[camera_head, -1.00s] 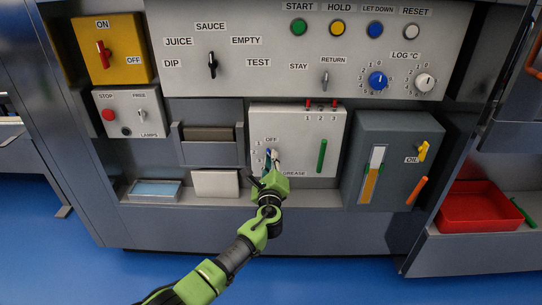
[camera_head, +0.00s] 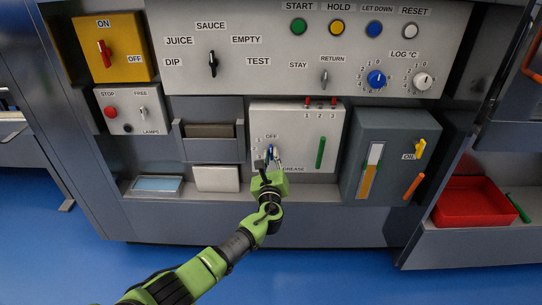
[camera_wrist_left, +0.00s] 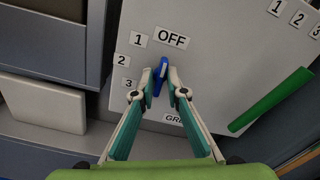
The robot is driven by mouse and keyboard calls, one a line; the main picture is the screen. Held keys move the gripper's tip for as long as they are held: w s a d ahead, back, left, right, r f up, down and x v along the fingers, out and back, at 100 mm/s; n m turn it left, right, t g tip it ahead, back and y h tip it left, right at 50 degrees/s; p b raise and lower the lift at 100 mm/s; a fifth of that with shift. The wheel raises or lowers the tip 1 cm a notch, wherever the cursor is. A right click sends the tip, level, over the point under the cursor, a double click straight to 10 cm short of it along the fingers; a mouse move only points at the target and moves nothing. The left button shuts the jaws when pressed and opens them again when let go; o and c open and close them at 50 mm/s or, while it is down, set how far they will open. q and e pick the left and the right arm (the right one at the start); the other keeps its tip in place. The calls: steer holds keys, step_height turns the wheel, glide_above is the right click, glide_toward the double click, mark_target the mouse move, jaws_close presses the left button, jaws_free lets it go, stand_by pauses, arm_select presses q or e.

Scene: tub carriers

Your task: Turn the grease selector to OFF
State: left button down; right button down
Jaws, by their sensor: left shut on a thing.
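The grease selector is a blue knob (camera_wrist_left: 159,75) on the light grey grease panel (camera_head: 297,123). My left gripper (camera_wrist_left: 160,84) is shut on the knob, one finger on each side. In the head view my left gripper (camera_head: 270,161) covers most of the knob. My right gripper is not in view.
A green lever (camera_head: 320,152) stands on the same panel, right of the knob. The dark oil box (camera_head: 392,165) is further right. A grey bin (camera_head: 209,147) and a white block (camera_head: 215,179) lie to the left.

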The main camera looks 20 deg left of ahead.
arm_select(q)
steer(key=shift+d+f, duration=0.1)
steer(key=shift+f, duration=0.1)
stand_by(0.3)
steer(key=c, duration=2)
jaws_free()
steer(key=shift+r, duration=0.1)
steer(key=shift+s, duration=0.1)
steer(key=v, duration=1.2)
